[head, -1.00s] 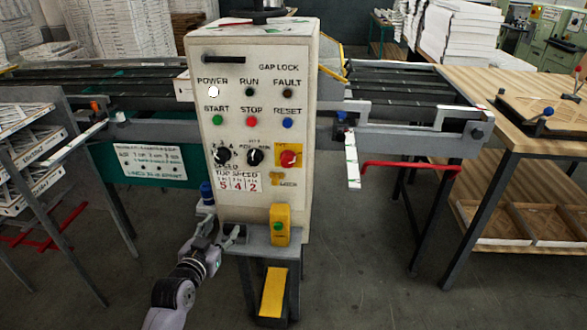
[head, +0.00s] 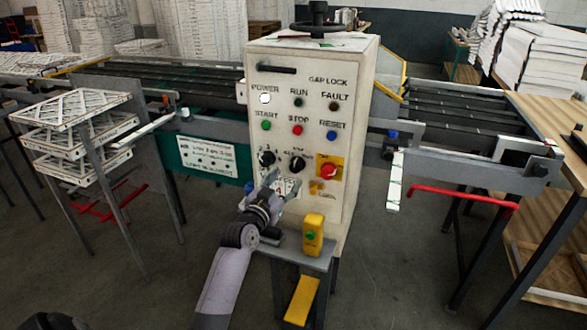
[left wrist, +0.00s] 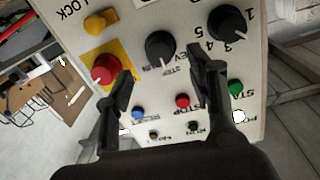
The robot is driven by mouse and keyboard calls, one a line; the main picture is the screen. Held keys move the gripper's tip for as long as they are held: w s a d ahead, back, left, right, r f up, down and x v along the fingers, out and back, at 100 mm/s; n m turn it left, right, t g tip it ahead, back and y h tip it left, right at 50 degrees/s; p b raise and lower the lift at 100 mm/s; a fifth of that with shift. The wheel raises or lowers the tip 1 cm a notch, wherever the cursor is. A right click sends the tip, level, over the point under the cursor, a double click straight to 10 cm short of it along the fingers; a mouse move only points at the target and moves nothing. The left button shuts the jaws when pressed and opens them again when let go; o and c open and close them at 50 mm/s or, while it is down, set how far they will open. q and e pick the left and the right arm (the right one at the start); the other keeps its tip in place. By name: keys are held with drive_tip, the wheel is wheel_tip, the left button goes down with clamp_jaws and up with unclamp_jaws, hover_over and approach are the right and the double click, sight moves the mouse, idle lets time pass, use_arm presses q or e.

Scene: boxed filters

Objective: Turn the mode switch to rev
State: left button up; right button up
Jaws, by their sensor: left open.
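The mode switch is the black knob (head: 297,163) in the middle of the control box's lower row. My left gripper (head: 281,182) is in front of the panel, just below the mode switch in the head view. In the left wrist view my left gripper (left wrist: 162,75) is open, its fingers apart with the knob ahead between them, not visibly touching it. My right gripper is not in view.
The black speed knob (head: 267,158) is close on the left of the mode switch, and a red button (head: 328,171) on a yellow plate is on its right. A yellow box (head: 313,234) with a green button stands on a shelf below.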

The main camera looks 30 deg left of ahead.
sight(294, 169)
use_arm(q)
drive_tip(key=w, duration=0.3)
drive_tip(key=w+a, duration=0.1)
drive_tip(key=w, duration=0.2)
drive_tip(key=shift+w+a, duration=0.1)
drive_tip(key=shift+w, duration=0.05)
drive_tip(key=shift+c, duration=0.2)
drive_tip(key=c, duration=1.1)
